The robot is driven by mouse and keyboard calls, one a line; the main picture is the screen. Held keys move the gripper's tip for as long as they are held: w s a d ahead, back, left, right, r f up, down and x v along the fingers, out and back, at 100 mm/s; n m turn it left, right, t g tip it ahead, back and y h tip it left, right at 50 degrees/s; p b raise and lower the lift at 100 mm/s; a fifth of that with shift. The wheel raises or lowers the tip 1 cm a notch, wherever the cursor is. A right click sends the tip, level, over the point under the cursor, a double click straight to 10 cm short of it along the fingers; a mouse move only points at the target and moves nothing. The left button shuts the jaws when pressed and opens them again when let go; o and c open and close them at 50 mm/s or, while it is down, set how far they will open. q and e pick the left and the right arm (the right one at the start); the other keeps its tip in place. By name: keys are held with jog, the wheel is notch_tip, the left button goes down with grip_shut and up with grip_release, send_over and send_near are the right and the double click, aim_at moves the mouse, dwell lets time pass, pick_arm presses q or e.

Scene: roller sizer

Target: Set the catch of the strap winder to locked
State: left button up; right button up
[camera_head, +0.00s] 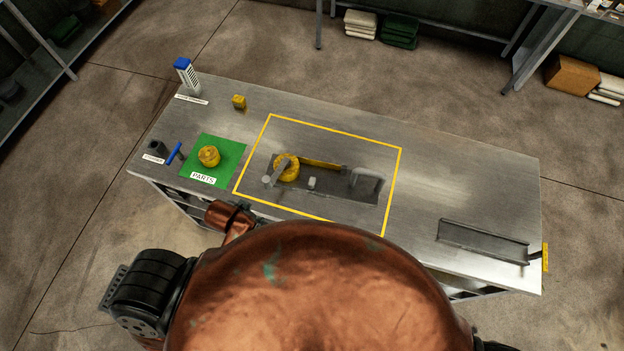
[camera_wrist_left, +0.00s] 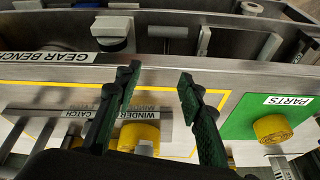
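The strap winder (camera_head: 322,187) lies inside a yellow outline on the steel bench. It has a dark base plate, a yellow spool with a grey crank, a yellow strap and a grey hoop. A small pale block (camera_head: 312,183) sits on the plate; I cannot tell whether it is the catch or how it is set. In the left wrist view a "WINDER CATCH" label (camera_wrist_left: 146,113) and the yellow spool (camera_wrist_left: 142,136) show partly behind the fingers. My left gripper (camera_wrist_left: 157,80) is open and empty, apart from the winder. The head view hides its fingers behind my body. My right gripper is not visible.
A green parts mat (camera_head: 229,151) with a yellow roll (camera_head: 208,156) lies left of the winder. A blue-capped bottle (camera_head: 187,76) and a yellow block (camera_head: 239,102) stand behind. A grey tray (camera_head: 483,242) lies at the right. The bench between outline and tray is clear.

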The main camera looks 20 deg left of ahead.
pick_arm(q)
jog(key=w+d+r+m+g+h, duration=0.1)
jog(key=w+d+r+m, duration=0.1)
jog(key=w+d+m, duration=0.4)
jog(key=w+d+r+m+h, duration=0.1)
jog(key=w+d+r+m, duration=0.15)
jog(key=d+m, duration=0.65)
jog(key=w+d+r+m+g+h, duration=0.1)
jog(key=w+d+m+h, duration=0.1)
jog(key=w+d+m, duration=0.5)
jog(key=m+g+y, duration=0.2)
jog(key=m+y, duration=0.2)
jog(key=m, duration=0.6)
send_over(312, 181)
jog(key=shift+s+d+r+p, duration=0.1)
jog(key=shift+d+r+p, duration=0.1)
jog(key=shift+d+p, duration=0.1)
jog(key=shift+a, duration=0.35)
jog(key=shift+f+m, duration=0.3)
notch_tip(312, 181, down, 7)
jog(key=shift+f+p, duration=0.1)
jog(key=shift+p, duration=0.3)
jog(key=shift+c, duration=0.7)
